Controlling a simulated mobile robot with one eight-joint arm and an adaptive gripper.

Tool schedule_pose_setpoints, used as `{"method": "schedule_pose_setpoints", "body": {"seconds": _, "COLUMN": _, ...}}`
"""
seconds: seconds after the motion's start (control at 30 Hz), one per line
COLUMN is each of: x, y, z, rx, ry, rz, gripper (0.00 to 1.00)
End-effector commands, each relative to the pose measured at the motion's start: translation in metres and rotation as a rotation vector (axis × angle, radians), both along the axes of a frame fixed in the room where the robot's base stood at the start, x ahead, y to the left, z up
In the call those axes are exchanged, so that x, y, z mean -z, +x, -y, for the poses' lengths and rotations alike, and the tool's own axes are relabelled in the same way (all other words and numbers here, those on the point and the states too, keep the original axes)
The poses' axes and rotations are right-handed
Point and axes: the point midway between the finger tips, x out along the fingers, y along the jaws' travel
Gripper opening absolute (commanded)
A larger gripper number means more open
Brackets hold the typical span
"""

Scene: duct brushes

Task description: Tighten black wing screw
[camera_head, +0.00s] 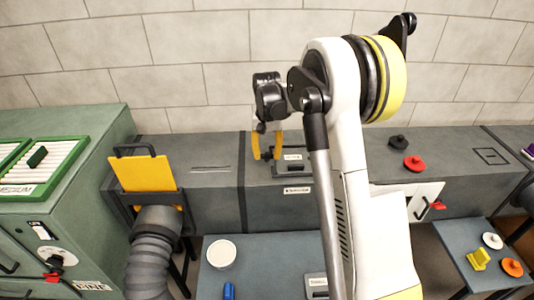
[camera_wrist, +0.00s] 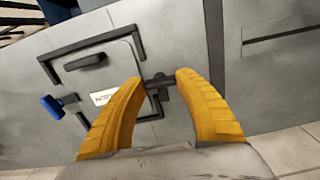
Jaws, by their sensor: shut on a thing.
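The black wing screw (camera_wrist: 160,81) is at the edge of a small hatch panel (camera_wrist: 118,78) on the grey duct. My gripper (camera_wrist: 161,88) has its two yellow fingers shut on the screw, one tip on each side. In the head view my gripper (camera_head: 264,156) reaches down to the duct top at the left of the hatch (camera_head: 293,163). There the fingers largely hide the screw. The hatch has a black handle and a white label. A blue wing screw (camera_wrist: 52,106) is at its opposite side in the wrist view.
Black and red knobs (camera_head: 413,163) sit on the duct top to the right. A yellow plate (camera_head: 145,173) stands in a slot at left, above a ribbed hose (camera_head: 150,255). A white round container (camera_head: 221,252) stands on the lower table.

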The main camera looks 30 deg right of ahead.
Motion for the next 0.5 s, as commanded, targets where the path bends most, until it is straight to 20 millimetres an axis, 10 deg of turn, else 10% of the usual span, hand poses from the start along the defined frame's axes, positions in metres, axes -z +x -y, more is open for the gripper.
{"method": "schedule_pose_setpoints", "body": {"seconds": 0.5, "x": 0.0000, "y": -0.0003, "z": -0.0001, "rx": 0.489, "ry": 0.001, "rz": -0.001, "gripper": 0.10}}
